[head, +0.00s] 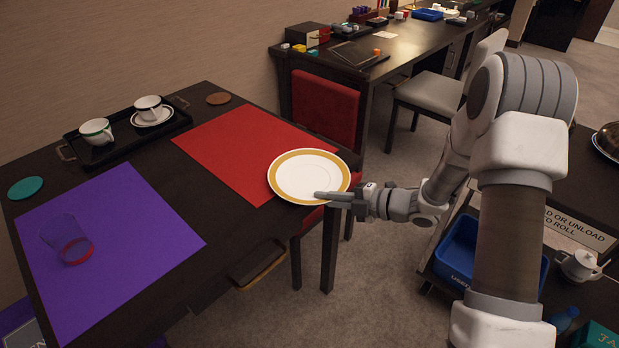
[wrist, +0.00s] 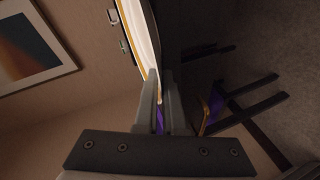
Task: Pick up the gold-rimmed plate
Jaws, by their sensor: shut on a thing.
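The gold-rimmed plate (head: 308,176) is white with a broad gold band. In the head view it is at the right end of the dark table, overlapping the corner of the red mat (head: 236,146) and reaching past the table edge. My gripper (head: 330,195) comes from the right and is shut on the plate's near right rim. In the wrist view the plate (wrist: 143,38) is seen edge-on, its rim running down between the fingers of my gripper (wrist: 163,85). I cannot tell whether the plate touches the mat.
A purple mat (head: 105,250) holds a clear red-based glass (head: 70,240). A black tray (head: 85,148) with two cups stands at the back. A red chair (head: 325,108) is behind the plate. A cart with a blue bin (head: 490,260) is at right.

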